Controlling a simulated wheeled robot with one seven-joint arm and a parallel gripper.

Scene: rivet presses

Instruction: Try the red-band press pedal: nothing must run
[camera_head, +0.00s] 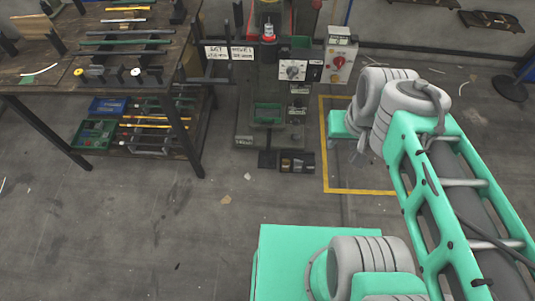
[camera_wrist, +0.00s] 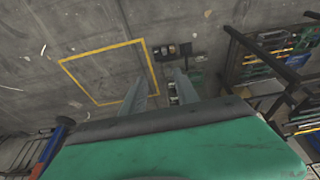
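The rivet press (camera_head: 267,90) stands at the top middle of the head view, with a red-and-white piece (camera_head: 268,33) on its front. A dark low unit (camera_head: 297,170) on the floor at its foot looks like the pedal; it also shows in the wrist view (camera_wrist: 165,51). Whether it bears a red band is too small to tell. My gripper (camera_wrist: 160,78) has its two grey fingers apart with nothing visible between them. In the head view my gripper is partly hidden by my wrist, right of the press and above the yellow floor outline.
A grey box with a red rotary switch (camera_head: 339,62) and a dial panel (camera_head: 293,70) sit at the press. A workbench (camera_head: 60,75) with rods and blue and green bins stands left. A yellow floor outline (camera_head: 323,150) lies right of the press. The floor in front is mostly clear.

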